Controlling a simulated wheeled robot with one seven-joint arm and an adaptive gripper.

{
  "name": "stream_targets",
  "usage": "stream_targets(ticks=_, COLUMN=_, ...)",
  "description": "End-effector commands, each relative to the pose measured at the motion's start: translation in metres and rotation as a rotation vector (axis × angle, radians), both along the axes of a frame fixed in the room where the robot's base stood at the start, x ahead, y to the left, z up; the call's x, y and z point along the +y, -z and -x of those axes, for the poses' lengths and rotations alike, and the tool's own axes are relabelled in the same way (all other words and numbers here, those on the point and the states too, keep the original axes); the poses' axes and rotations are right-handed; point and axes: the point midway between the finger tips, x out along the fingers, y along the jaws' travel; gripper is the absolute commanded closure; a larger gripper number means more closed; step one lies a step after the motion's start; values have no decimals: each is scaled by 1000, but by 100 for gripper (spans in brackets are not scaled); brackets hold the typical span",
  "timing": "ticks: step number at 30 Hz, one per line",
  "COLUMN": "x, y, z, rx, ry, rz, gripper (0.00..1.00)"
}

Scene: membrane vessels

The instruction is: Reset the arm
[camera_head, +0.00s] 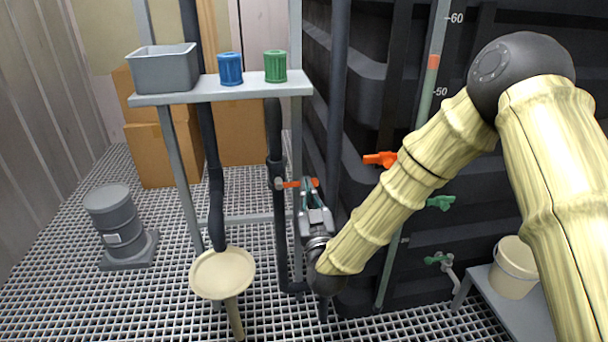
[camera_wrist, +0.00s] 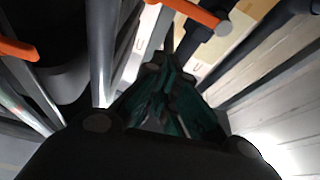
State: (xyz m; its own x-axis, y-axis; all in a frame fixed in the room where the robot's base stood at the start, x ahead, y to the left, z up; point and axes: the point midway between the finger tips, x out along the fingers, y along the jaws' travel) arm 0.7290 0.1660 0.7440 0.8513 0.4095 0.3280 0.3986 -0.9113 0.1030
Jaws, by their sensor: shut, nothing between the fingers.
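My arm (camera_head: 435,150), in a cream ribbed sleeve, reaches down from the upper right of the head view. My gripper (camera_head: 307,184) is at its end near the middle of the picture, pointing up and away. The fingers are shut and hold nothing. They appear close to a small orange valve handle (camera_head: 300,183) on a dark vertical pipe; I cannot tell whether they touch it. In the wrist view the closed fingers (camera_wrist: 168,75) show in the middle, with an orange handle (camera_wrist: 195,12) just above them.
A shelf (camera_head: 225,88) holds a grey bin (camera_head: 163,70), a blue cup (camera_head: 230,69) and a green cup (camera_head: 275,67). A large dark tank (camera_head: 365,60) stands behind my arm, with orange (camera_head: 380,159) and green (camera_head: 440,203) valve handles nearby. A white bucket (camera_head: 512,270) stands at right. Grating floor (camera_head: 80,280) is clear at lower left.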

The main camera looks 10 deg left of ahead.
Motion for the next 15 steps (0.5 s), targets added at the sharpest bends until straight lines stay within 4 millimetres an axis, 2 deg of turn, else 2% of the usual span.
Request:
stream_targets(ticks=4, x=-7, y=6, z=16, rx=1, ry=0, rz=0, gripper=100)
stream_targets(ticks=10, x=-14, y=14, z=25, rx=10, ry=0, rz=4, gripper=100)
stream_targets(ticks=13, x=-23, y=35, z=27, rx=65, ry=-3, rz=25, gripper=100)
stream_targets(ticks=15, x=-34, y=62, z=29, rx=137, ry=-7, rz=50, gripper=100)
